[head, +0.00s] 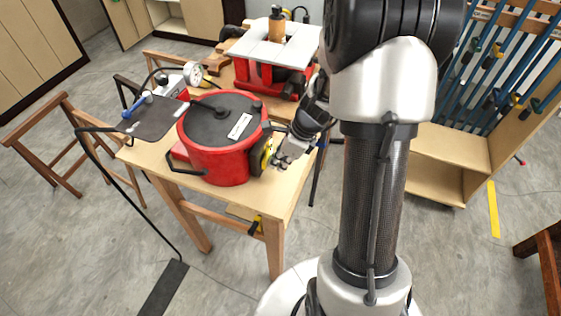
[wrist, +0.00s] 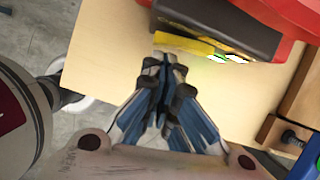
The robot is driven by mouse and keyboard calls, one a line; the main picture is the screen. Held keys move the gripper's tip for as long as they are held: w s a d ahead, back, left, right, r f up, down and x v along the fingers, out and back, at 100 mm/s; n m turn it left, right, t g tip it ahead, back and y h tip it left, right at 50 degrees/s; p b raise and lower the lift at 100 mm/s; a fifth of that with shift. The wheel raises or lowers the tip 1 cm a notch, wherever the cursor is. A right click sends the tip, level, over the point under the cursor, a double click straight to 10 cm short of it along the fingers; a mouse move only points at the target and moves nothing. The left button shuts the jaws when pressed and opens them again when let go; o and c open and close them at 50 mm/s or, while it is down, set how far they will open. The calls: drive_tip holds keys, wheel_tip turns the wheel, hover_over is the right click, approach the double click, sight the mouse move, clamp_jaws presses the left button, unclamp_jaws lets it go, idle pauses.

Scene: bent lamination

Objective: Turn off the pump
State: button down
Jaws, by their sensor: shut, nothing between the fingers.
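The pump appears to be the large red round vessel (head: 213,163) with a dark lid, on the wooden table. A dark box with a yellow part (head: 258,158) sits on its right side. In the wrist view, the dark box (wrist: 222,28) has a yellow strip (wrist: 188,42) along its lower edge, with small bright greenish spots (wrist: 217,58) beside it. My gripper (head: 277,163) is shut and empty beside the yellow part. In the wrist view, the closed fingertips (wrist: 165,62) are just below the yellow strip; I cannot tell whether they touch it.
A gauge (head: 193,73), a blue-handled tool and a dark plate (head: 153,118) are on the table's left. A red machine with a white top (head: 270,50) stands behind. A clamp rack (head: 490,75) is at right.

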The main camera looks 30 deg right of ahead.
drive_tip(key=shift+w+a+m, duration=0.1)
drive_tip(key=shift+a+m, duration=0.35)
drive_tip(key=shift+m, duration=0.05)
drive_tip(key=shift+w+d, duration=0.1)
drive_tip(key=shift+d, duration=0.1)
drive_tip(key=shift+w+d+p, duration=0.35)
drive_tip(key=shift+d+p, duration=0.15)
drive_tip(key=shift+d, duration=0.05)
